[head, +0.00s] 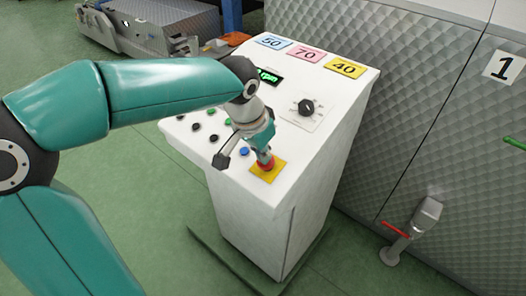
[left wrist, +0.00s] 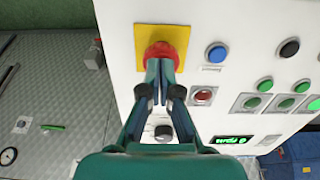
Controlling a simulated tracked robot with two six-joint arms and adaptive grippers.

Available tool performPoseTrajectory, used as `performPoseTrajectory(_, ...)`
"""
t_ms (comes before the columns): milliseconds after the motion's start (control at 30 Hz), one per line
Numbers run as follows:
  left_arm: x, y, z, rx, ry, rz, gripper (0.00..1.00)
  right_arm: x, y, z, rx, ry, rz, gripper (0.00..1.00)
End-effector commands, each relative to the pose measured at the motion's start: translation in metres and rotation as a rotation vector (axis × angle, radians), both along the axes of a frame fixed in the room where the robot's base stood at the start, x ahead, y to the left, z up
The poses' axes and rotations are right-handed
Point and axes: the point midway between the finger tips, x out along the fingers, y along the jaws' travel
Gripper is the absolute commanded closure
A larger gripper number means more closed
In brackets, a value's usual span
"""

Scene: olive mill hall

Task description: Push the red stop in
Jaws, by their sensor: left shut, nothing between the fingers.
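The red stop (head: 266,160) is a round red button on a yellow square plate at the near right corner of the white control panel. It also shows in the left wrist view (left wrist: 161,53) at the top, on its yellow plate (left wrist: 178,34). My left gripper (head: 263,152) is shut and empty, with its fingertips at the red stop and partly covering it. In the left wrist view the fingertips overlap the lower edge of the button. I cannot tell whether they press on it or how deep the button sits. My right gripper is not in view.
The white control console (head: 250,215) bears a blue button (head: 244,151), several black and green buttons, a black knob (head: 307,107) and a green display (head: 268,76). A grey quilted metal machine (head: 420,110) stands close on the right, with a pipe valve (head: 425,215). Green floor lies open at left.

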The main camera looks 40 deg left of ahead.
Motion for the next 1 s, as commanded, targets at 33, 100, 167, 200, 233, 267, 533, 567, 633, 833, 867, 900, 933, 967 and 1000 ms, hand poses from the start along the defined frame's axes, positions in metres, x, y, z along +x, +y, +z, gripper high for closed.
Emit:
performPoseTrajectory(33,0.0,0.0,-0.002,0.0,0.001,0.001,1.0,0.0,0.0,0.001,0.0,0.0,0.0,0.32)
performPoseTrajectory(100,0.001,0.0,-0.003,0.0,0.0,0.001,1.0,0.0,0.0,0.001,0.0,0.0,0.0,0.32)
performPoseTrajectory(167,0.001,0.0,-0.003,0.0,-0.001,0.001,1.0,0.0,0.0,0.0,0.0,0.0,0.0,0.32)
performPoseTrajectory(200,0.001,0.0,-0.003,0.0,-0.001,0.001,1.0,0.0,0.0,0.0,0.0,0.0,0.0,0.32)
performPoseTrajectory(233,0.001,0.0,-0.003,0.0,-0.001,0.001,1.0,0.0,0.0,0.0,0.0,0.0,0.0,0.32)
performPoseTrajectory(267,0.001,0.0,-0.003,0.0,-0.001,0.001,1.0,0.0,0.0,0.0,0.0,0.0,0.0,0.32)
performPoseTrajectory(533,0.004,0.0,-0.018,0.0,0.001,0.0,1.0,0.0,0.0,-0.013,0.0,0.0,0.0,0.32)
performPoseTrajectory(567,0.005,0.0,-0.021,0.0,0.001,0.0,1.0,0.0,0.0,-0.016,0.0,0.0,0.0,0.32)
performPoseTrajectory(633,0.006,-0.001,-0.026,0.0,0.002,0.0,1.0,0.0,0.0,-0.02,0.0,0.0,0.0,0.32)
performPoseTrajectory(833,0.005,-0.002,-0.027,-0.001,0.011,-0.002,1.0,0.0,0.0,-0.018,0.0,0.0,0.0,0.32)
performPoseTrajectory(867,0.005,-0.001,-0.028,-0.001,0.011,-0.002,1.0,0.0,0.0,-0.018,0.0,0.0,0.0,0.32)
performPoseTrajectory(900,0.005,-0.001,-0.028,-0.001,0.011,-0.002,1.0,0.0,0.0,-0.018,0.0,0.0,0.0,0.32)
performPoseTrajectory(933,0.005,-0.001,-0.028,-0.001,0.011,-0.001,1.0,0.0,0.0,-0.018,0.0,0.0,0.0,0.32)
performPoseTrajectory(967,0.005,-0.001,-0.028,-0.001,0.011,-0.001,1.0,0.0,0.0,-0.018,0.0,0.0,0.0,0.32)
performPoseTrajectory(1000,0.005,-0.001,-0.027,-0.001,0.011,-0.001,1.0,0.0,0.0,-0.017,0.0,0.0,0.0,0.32)
